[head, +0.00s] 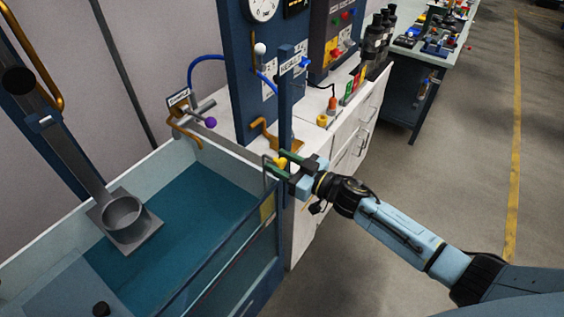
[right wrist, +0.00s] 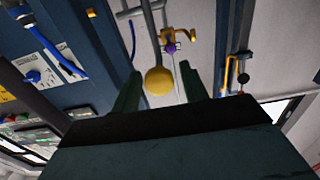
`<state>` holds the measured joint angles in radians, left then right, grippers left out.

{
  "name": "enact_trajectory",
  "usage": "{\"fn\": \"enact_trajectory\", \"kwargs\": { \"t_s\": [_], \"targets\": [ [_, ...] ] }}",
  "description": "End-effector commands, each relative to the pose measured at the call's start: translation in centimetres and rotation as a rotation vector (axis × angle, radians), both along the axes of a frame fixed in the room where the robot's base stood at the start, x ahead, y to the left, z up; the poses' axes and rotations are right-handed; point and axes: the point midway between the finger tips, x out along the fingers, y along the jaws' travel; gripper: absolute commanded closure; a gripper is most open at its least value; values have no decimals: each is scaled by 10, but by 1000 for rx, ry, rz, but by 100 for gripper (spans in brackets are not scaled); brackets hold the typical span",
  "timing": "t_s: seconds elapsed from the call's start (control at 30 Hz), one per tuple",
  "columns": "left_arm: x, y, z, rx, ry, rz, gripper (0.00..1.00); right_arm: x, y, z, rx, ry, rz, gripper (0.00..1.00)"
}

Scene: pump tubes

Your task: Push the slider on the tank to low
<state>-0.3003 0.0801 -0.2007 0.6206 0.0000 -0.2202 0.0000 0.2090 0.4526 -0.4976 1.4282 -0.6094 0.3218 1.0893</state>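The tank (head: 25,262) holds blue-green water and fills the lower left of the head view. A yellow knob (head: 281,162), seemingly the slider's handle, is near the tank's far right corner. My right gripper (head: 277,163) reaches it from the right. In the right wrist view the round yellow knob (right wrist: 159,81) lies between the two dark green fingers, with a gap on each side. The fingers are open and do not appear to touch it. The slider's track and low mark cannot be made out. My left gripper is not in view.
A blue post (head: 285,105) stands just behind my right gripper. A purple-knobbed valve (head: 210,122) sits on the far tank edge. A metal pipe with a cup (head: 124,214) stands in the tank. A white cabinet (head: 350,125) is behind. The floor at right is clear.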

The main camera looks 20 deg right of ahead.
Motion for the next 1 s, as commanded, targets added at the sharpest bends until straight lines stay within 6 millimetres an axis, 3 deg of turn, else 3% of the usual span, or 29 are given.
{"fn": "enact_trajectory", "kwargs": {
  "t_s": [0.07,0.3,0.57,1.0],
  "targets": [
    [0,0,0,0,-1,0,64,0,0,0,0,0,0,67],
    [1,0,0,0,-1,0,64,0,0,0,0,0,0,99],
    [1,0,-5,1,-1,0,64,0,0,-8,-1,1,0,100],
    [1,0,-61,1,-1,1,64,-1,0,-91,-1,3,-1,100]
  ]
}}
